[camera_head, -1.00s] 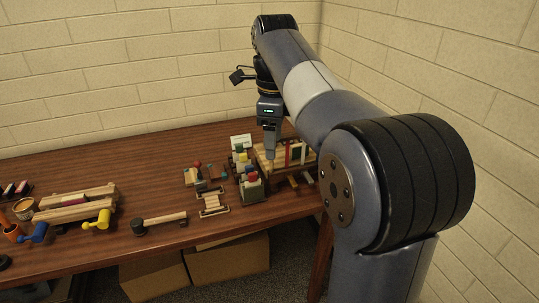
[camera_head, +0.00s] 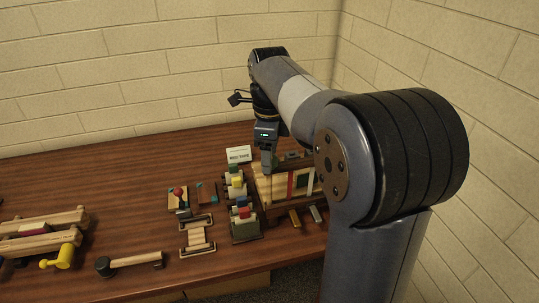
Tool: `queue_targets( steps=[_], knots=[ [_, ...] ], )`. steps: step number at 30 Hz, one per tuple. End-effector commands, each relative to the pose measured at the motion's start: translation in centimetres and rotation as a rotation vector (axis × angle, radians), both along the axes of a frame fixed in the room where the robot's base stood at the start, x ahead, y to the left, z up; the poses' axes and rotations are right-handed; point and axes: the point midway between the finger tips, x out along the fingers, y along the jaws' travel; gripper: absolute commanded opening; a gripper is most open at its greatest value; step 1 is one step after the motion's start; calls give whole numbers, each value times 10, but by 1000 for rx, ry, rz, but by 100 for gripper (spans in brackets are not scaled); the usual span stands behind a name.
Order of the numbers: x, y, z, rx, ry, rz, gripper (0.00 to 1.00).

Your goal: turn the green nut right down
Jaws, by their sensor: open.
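A row of small coloured pieces stands on dark blocks near the table's middle right. The rearmost is a small green piece (camera_head: 233,168), which looks like the green nut, but its thread and height are too small to make out. A yellow piece (camera_head: 237,181), a blue piece (camera_head: 242,201) and a red piece (camera_head: 244,212) stand in front of it. My gripper (camera_head: 268,169) points down just right of the green piece, apart from it in the picture, by the left end of a wooden tray. Its jaws are open, and I see nothing held.
The wooden tray (camera_head: 269,208) holds upright red, white and green pieces, close to my arm. A white card (camera_head: 238,155) stands behind the row. The table's back left is clear.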

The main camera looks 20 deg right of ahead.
Motion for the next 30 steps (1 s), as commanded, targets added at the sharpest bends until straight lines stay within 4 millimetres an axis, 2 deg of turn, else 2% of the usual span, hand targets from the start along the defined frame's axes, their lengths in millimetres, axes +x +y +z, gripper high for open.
queue_targets(
  steps=[4,11,27,30],
  knots=[
    [0,0,-7,0,0,0,59],
    [0,0,-8,0,-1,0,59],
    [0,0,-7,0,0,0,16],
    [0,0,-7,0,0,1,15]
  ],
)
